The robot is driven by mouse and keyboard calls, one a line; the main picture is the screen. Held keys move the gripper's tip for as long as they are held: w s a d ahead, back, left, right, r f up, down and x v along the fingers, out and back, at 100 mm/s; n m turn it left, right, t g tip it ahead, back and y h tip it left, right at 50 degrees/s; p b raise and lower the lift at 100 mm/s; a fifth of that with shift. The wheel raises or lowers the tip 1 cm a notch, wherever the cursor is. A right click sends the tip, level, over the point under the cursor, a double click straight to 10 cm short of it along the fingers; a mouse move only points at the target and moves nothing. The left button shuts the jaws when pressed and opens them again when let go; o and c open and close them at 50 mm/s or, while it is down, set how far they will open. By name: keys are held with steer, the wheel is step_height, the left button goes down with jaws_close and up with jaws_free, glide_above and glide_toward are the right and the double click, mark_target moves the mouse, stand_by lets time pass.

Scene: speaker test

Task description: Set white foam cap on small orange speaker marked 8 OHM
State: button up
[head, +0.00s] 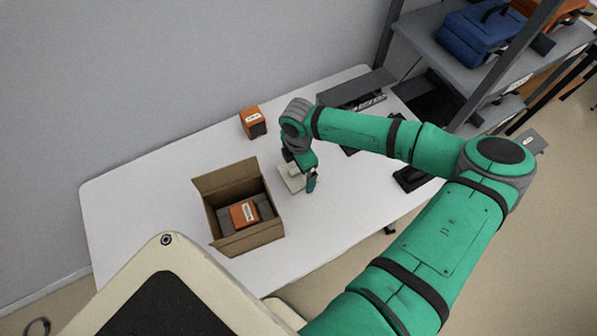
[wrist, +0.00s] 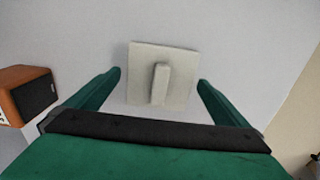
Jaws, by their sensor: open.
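The white foam cap (wrist: 178,72) is a square slab with a raised ridge, lying on the table. In the wrist view it sits between the two spread fingers of my gripper (wrist: 160,90), with clear gaps on both sides. In the head view the cap (head: 291,181) is partly hidden by my open gripper (head: 306,182). One small orange speaker (head: 243,213) with a white label sits in an open cardboard box. Another orange speaker (head: 253,122) with a dark front and a white label stands at the back of the table. The label text is too small to read.
The cardboard box (head: 261,239) has raised flaps and dark grey packing around its speaker. A dark flat device (head: 356,89) and other black items lie at the right of the table. The table's left part is clear. A shelf (head: 440,42) stands behind right.

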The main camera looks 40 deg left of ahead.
steer(key=shift+f, duration=0.15)
steer(key=c, duration=1.1)
